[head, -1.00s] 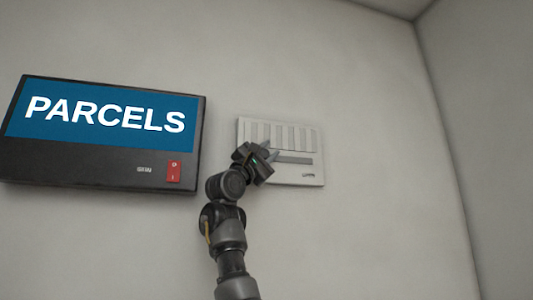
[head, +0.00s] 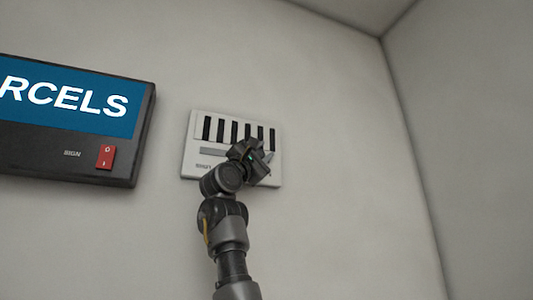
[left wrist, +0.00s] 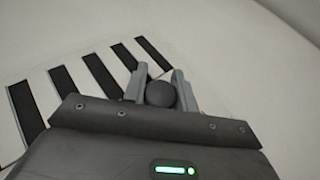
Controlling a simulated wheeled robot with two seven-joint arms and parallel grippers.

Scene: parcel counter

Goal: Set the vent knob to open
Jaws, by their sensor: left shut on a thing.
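The white vent panel (head: 189,160) is on the wall in the head view, with several dark open slots along its top. A grey slide track (head: 211,151) runs below them, and a small label reading "SHUT" shows at the lower left. My left gripper (head: 266,166) is at the right part of the panel and covers the track's right end. In the left wrist view the round dark vent knob (left wrist: 160,94) sits between the two grey fingers of my left gripper (left wrist: 159,88), which is shut on it. My right gripper is not in view.
The black PARCELS sign (head: 60,150) hangs on the wall left of the panel, with a red switch (head: 105,157) at its lower right. The wall right of the panel is bare up to the room corner.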

